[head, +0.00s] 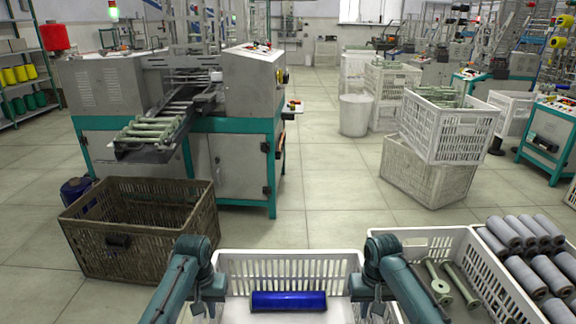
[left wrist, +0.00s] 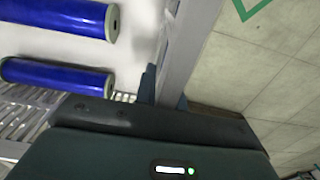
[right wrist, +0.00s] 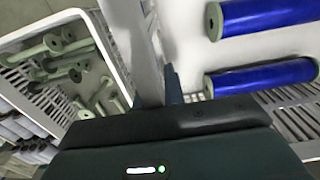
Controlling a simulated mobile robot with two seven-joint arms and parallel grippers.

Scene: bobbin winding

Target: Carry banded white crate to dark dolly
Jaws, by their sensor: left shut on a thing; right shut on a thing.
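A white slatted crate (head: 290,267) is directly in front of me at the bottom of the head view. One blue bobbin (head: 288,301) shows inside it there. The left wrist view shows two blue bobbins (left wrist: 55,75) in the crate. My left gripper (head: 207,292) is shut on the crate's left rim (left wrist: 183,45). My right gripper (head: 368,293) is shut on its right rim (right wrist: 137,45). The crate's near side is cut off by the frame, and I see no band on the visible parts. I cannot make out a dark dolly in these views.
A brown wicker crate (head: 135,245) stands on the floor at front left, before a winding machine (head: 235,150). White crates of grey and green bobbins (head: 450,240) are close on the right. Stacked white crates (head: 420,175) stand beyond. The middle floor (head: 320,190) is clear.

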